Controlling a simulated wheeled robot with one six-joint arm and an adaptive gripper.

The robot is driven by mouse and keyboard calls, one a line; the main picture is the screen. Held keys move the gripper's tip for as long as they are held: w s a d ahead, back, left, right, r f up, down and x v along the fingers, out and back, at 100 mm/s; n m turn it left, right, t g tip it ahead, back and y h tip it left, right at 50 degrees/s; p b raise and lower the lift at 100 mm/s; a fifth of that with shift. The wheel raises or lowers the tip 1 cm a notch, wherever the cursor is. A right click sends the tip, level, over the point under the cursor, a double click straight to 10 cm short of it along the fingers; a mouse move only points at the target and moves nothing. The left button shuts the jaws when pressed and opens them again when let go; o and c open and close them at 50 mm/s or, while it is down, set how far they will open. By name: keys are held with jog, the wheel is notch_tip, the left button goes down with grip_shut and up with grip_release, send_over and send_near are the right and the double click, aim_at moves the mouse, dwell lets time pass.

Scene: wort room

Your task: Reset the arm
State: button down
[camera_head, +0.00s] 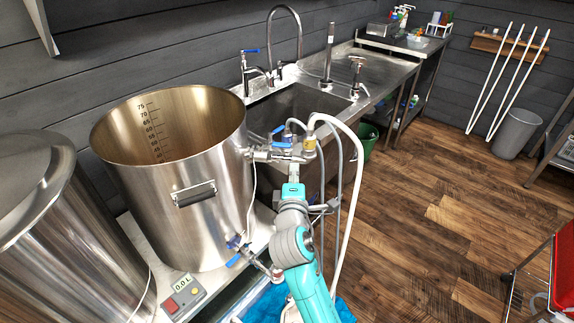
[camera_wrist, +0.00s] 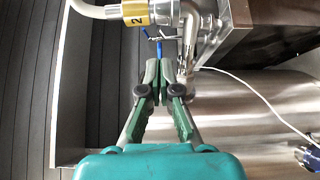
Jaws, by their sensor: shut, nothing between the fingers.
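My teal arm reaches up from the bottom of the head view, with my gripper (camera_head: 295,173) just below a steel valve assembly (camera_head: 285,152) on the side of the large open kettle (camera_head: 165,200). In the wrist view my gripper (camera_wrist: 159,68) has its green fingers together, with nothing between them. A steel fitting with a yellow tag marked 2 (camera_wrist: 137,14) and a blue lever (camera_wrist: 160,50) lie just beyond the fingertips. I cannot tell whether the fingertips touch the lever.
White and grey hoses (camera_head: 352,190) hang close to the right of my arm. A lower valve (camera_head: 240,250) and a scale display (camera_head: 183,298) are to its left. A steel sink (camera_head: 300,105) stands behind. The wooden floor (camera_head: 430,210) at right is mostly clear.

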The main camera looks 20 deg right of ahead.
jog(key=shift+s+d, duration=0.25)
jog(key=shift+s, duration=1.1)
jog(key=shift+s+d, duration=0.2)
jog(key=shift+s, duration=1.15)
jog(key=s+a+f+m+y, duration=0.2)
jog(key=s+a+f+y, duration=0.15)
jog(key=s+f, duration=0.55)
jog(key=s+a+f+m+y, duration=0.2)
jog(key=s+a+f+y, duration=0.15)
jog(key=s+f, duration=0.6)
jog(key=s+a+r+m, duration=0.1)
jog(key=s+r+m, duration=0.2)
jog(key=s, duration=0.9)
jog(key=s+a+r+m+g+y, duration=0.1)
jog(key=s+r+m, duration=0.2)
jog(key=s, duration=1)
jog(key=m, duration=0.2)
jog(key=shift+s+a+m, duration=0.15)
jog(key=shift+s+m, duration=0.05)
jog(key=shift+m, duration=0.1)
jog(key=shift+f, duration=0.1)
